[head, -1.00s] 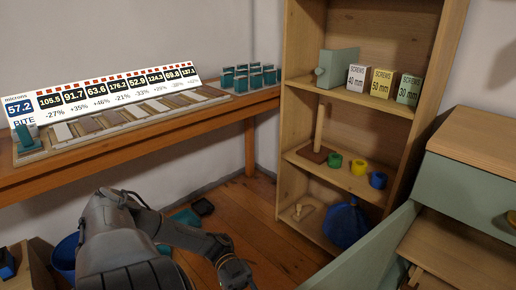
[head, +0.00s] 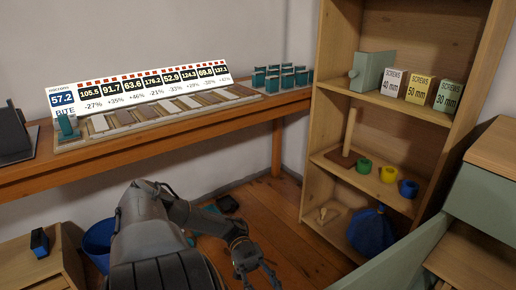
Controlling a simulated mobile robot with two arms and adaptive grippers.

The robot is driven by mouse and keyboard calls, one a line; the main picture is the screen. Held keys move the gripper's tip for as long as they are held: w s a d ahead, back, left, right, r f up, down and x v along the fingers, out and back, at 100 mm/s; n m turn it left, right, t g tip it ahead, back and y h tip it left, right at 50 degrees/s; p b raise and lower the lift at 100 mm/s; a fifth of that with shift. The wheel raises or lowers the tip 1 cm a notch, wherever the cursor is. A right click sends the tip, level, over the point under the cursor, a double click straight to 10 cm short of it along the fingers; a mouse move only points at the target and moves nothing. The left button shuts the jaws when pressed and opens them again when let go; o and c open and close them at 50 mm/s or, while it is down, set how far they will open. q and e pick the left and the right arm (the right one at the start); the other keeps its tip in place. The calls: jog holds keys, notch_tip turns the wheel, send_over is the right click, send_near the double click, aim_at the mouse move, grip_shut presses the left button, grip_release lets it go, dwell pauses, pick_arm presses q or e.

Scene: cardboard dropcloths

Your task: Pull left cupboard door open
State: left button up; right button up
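The cupboard (head: 500,150) stands at the right edge, with a wooden top and a green front. A green door panel (head: 390,264) swings out from it toward the lower middle, so it stands open, and part of the wooden inside (head: 465,248) shows. The panel's lower part is cut off by the frame. My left gripper (head: 257,276) is at the bottom middle, left of the panel and apart from it. Its fingers look spread, with nothing between them. My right gripper is not in view.
A wooden shelf unit (head: 335,95) with boxes and small coloured rolls stands behind the door. A long wooden bench (head: 150,150) runs along the left wall. A blue bucket (head: 97,243) stands lower left. Bare floor (head: 290,238) lies between my gripper and the shelf unit.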

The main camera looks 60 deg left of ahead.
pick_arm(q)
jog(key=a, duration=0.6)
dwell(0.7)
